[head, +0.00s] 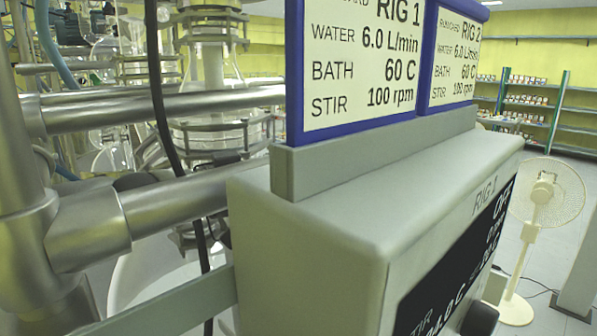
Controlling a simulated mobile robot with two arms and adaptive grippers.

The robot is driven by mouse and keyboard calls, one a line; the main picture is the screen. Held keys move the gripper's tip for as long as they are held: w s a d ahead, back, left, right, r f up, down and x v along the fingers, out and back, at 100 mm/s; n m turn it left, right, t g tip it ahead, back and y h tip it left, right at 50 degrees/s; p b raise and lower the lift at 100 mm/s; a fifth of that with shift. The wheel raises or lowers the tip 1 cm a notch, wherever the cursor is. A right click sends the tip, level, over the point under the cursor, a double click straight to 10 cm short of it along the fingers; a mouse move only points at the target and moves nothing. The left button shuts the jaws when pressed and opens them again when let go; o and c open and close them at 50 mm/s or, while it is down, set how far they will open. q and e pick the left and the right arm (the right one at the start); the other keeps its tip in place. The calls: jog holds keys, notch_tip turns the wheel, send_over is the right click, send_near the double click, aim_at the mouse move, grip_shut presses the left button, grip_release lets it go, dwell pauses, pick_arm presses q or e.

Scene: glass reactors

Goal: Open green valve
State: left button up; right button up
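No green valve can be made out in the head view. Neither of my grippers is in view. A grey control box (330,230) marked RIG 1 fills the near right. Its dark screen (455,265), seen at a steep angle, reads OFF, and a black knob (480,319) sits at its lower edge. Behind the box stand glass reactor parts (212,135) with metal collars. The box hides much of what lies behind and below it.
Two blue-framed cards, RIG 1 (362,68) and RIG 2 (452,55), stand on the box. Thick metal tubes (165,108) cross the left, with a black cable (157,85) hanging before them. A white fan (541,195) stands right; shelves (528,100) line the back.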

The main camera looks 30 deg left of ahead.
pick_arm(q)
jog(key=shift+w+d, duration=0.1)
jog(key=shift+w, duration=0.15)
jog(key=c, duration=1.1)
